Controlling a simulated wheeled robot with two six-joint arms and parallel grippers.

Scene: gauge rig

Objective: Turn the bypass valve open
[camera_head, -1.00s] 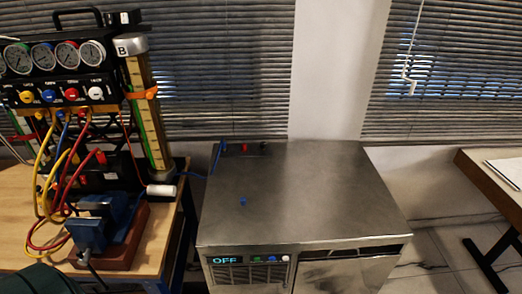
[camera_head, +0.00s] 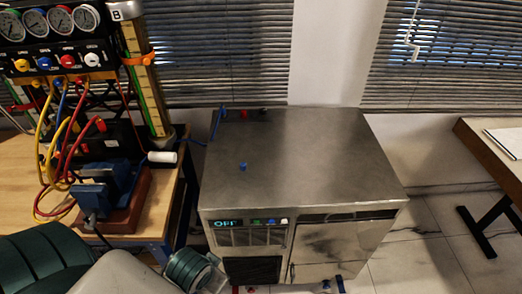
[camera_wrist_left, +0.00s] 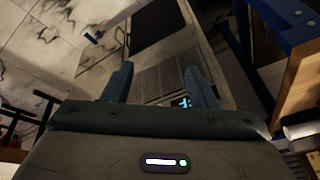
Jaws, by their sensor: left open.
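My left arm comes in at the bottom left of the head view, and its wrist end sits low in front of the steel machine (camera_head: 300,165). In the left wrist view my left gripper (camera_wrist_left: 160,84) is open and empty, with its two blue-grey fingers apart before the machine's front grille (camera_wrist_left: 160,72). In the head view small red and blue parts (camera_head: 325,286) show at the machine's foot, cut off by the frame. I cannot tell which part is the bypass valve.
A wooden bench (camera_head: 172,215) at left holds the gauge panel (camera_head: 60,62), hoses and a blue vise (camera_head: 105,190). The machine's top carries a small blue knob (camera_head: 243,167). A table (camera_head: 490,150) stands at right, with clear floor between.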

